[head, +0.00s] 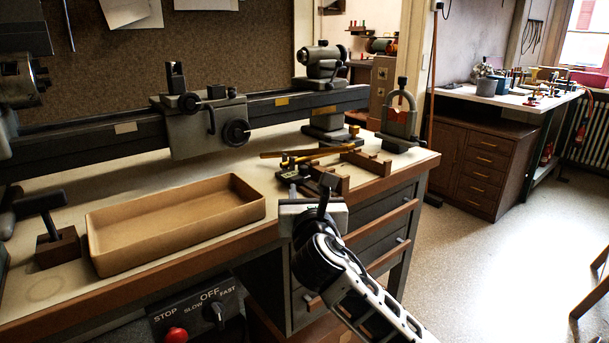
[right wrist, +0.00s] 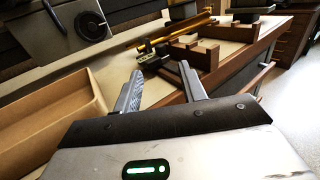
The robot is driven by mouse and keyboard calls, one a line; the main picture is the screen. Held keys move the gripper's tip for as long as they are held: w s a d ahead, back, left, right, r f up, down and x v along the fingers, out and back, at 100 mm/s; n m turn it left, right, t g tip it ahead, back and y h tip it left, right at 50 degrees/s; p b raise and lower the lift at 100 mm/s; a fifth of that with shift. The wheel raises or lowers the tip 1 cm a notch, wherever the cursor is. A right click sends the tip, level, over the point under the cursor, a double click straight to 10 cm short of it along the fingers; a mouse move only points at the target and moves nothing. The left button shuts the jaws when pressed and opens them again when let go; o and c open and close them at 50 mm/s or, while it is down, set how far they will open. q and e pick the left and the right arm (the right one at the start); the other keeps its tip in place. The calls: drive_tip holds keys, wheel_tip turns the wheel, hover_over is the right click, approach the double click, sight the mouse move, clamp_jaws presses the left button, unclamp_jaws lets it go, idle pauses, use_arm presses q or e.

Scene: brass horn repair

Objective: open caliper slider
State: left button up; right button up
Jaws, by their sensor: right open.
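I cannot make out a caliper or its slider for certain. A long brass-coloured piece (head: 325,152) lies across a dark wooden rack (head: 368,162) at the right end of the bench; the brass piece also shows in the right wrist view (right wrist: 165,38). Small dark parts sit by the rack's left end, too small to name. My right gripper (head: 310,190) is over the bench's front edge, on the near side of the rack. In the right wrist view its two fingers (right wrist: 160,72) are apart with nothing between them. My left gripper is not in view.
A shallow tan tray (head: 178,245) lies left of my right gripper. A dark lathe bed (head: 290,104) with a carriage (head: 205,124) runs behind. A clamp-like stand (head: 399,122) is at the bench's right corner. A wooden block with a handle (head: 57,245) is far left.

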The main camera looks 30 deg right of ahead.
sight(304, 169)
drive_tip(key=b+x, duration=0.1)
drive_tip(key=x, duration=0.8)
drive_tip(key=shift+w+d+f, duration=0.1)
drive_tip(key=shift+w+f, duration=0.05)
drive_tip(key=shift+w, duration=0.05)
drive_tip(key=shift+w+d, duration=0.2)
drive_tip(key=shift+w, duration=0.2)
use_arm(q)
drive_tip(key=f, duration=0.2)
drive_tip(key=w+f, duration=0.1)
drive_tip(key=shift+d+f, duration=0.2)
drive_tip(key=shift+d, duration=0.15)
